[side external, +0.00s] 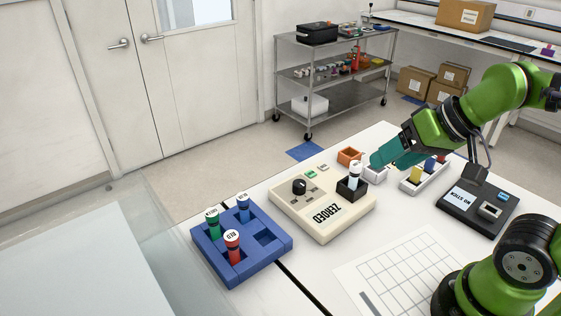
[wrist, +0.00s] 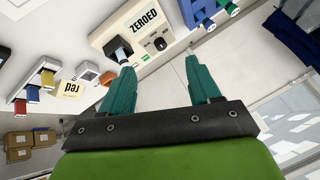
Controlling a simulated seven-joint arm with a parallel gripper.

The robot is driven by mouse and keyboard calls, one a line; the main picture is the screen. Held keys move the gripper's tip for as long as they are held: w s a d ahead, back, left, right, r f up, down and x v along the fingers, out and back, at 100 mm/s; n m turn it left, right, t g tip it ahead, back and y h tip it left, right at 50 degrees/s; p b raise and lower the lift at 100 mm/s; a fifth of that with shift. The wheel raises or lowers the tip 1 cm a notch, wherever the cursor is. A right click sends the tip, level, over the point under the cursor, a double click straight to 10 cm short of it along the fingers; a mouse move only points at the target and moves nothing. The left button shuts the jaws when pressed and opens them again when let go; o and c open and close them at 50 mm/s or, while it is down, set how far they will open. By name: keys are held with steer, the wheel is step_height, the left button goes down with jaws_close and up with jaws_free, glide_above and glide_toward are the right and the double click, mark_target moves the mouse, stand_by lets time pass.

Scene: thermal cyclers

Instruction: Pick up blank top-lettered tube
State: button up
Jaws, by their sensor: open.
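A white-topped tube (side external: 355,172) stands upright in a black square well on the cream ZEROED instrument (side external: 310,222); its top lettering is too small to read. In the wrist view the pale tube (wrist: 121,54) is just beyond the left fingertip. My gripper (side external: 377,160) is beside the tube, to its right in the side view, with nothing between its fingers. The fingers (wrist: 160,66) are spread apart in the wrist view. A blue rack (side external: 265,262) holds green (side external: 212,222), red (side external: 232,245) and blue (side external: 243,207) tubes with lettered tops; one socket looks empty.
An orange open box (side external: 350,156) and a white box (side external: 375,174) stand near the gripper. A white rack (side external: 424,182) with coloured tubes is to the right, beside a black NO STIR device (side external: 478,208). A gridded sheet (side external: 405,270) lies on the clear table front.

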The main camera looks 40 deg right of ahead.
steer(key=w+d+g+h, duration=0.2)
steer(key=w, duration=0.3)
steer(key=m+g+h, duration=0.2)
steer(key=m+h, duration=0.1)
steer(key=m, duration=0.1)
glide_toward(357, 164)
steer(key=x, duration=1)
steer(key=shift+w+f, duration=0.1)
steer(key=shift+f, duration=0.25)
steer(key=shift+t, duration=0.3)
jaws_close()
steer(key=shift+r, duration=0.15)
